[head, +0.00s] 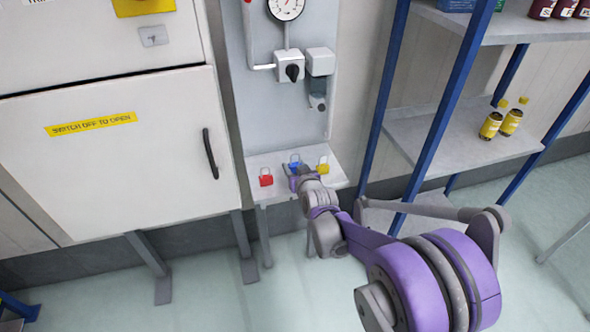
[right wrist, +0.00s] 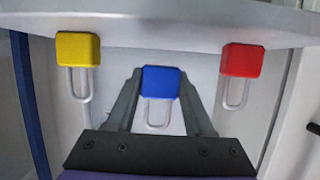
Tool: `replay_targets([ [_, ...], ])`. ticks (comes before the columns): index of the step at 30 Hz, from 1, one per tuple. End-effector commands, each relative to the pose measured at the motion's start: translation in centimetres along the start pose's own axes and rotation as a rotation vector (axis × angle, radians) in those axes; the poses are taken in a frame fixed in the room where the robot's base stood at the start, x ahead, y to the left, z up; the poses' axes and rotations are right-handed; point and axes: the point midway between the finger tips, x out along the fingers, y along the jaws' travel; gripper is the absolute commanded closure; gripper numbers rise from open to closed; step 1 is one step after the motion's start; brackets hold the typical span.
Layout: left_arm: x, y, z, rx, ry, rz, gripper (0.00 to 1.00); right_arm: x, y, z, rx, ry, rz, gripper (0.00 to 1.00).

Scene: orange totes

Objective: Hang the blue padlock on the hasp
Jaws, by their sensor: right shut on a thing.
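The blue padlock (head: 294,162) is at the small shelf under the grey wall panel, between the red padlock (head: 266,180) and the yellow padlock (head: 323,164). My right gripper (head: 296,174) is at it. In the right wrist view the two fingers lie on either side of the blue padlock's body (right wrist: 160,82), shut on it, with its shackle showing clear. I cannot tell whether it touches the shelf. A small grey fitting (head: 317,100) under the right-hand box on the panel may be the hasp; it is too small to tell. My left gripper is not in view.
The shelf (head: 258,160) holds the red and yellow padlocks close on either side. Above are a knob switch (head: 291,66) and a gauge (head: 285,8). A white cabinet (head: 110,150) stands left, a blue-framed rack (head: 430,130) right.

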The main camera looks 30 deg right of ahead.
Motion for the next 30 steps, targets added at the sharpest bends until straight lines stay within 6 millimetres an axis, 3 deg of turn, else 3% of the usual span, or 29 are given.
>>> replay_targets([
  [11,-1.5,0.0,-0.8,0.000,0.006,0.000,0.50,-0.8,0.0,-2.0,0.000,0.000,0.000,0.97],
  [30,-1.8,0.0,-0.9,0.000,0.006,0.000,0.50,-4.9,0.0,-0.5,0.000,0.000,0.000,0.97],
])
